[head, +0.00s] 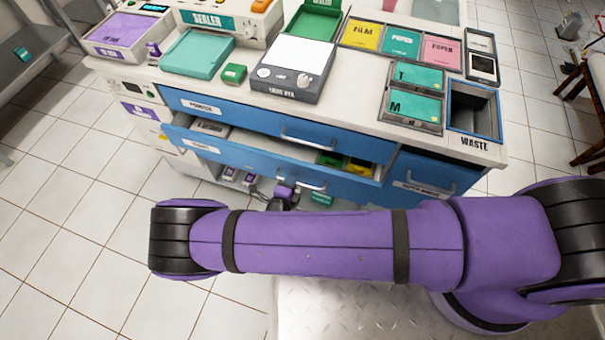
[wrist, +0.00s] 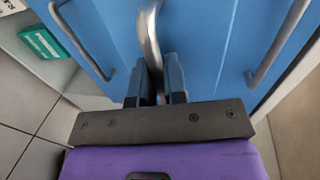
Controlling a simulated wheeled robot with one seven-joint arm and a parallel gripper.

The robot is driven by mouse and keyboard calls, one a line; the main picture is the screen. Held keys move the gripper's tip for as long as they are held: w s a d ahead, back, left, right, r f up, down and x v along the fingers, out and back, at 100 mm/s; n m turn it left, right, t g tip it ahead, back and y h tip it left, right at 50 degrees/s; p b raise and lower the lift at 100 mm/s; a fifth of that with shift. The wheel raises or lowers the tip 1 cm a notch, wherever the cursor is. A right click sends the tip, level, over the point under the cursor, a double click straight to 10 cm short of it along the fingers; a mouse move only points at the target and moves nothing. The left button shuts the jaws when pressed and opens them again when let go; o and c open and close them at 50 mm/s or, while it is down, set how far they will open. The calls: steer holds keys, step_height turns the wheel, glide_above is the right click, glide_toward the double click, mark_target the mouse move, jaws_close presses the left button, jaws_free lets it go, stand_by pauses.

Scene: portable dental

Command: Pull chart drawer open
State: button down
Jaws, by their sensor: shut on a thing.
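A blue drawer (head: 270,163) below the top drawer stands partly open, its label too small to read. Green and yellow items (head: 345,162) show inside at its right end. Its curved metal handle (head: 302,185) is on the front, right of the middle. My gripper (head: 284,194) is at this handle, low behind my purple arm, which hides part of it. In the wrist view my gripper (wrist: 157,88) is shut on a metal handle (wrist: 149,40), one dark finger on each side of the bar, against a blue front.
The top drawer (head: 275,122) and a right-hand blue front (head: 430,180) are shut. The countertop holds a grey scale-like device (head: 288,80), colored trays and a waste bin (head: 474,108). Below the open drawer is an open shelf with small boxes (head: 238,176). The tiled floor at left is clear.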

steer(key=f+v, duration=0.3)
steer(key=v, duration=1.2)
steer(key=shift+s, duration=0.35)
steer(key=shift+a+f, duration=0.1)
steer(key=shift+f, duration=0.05)
steer(key=c, duration=1.2)
jaws_free()
steer(key=v, duration=1.1)
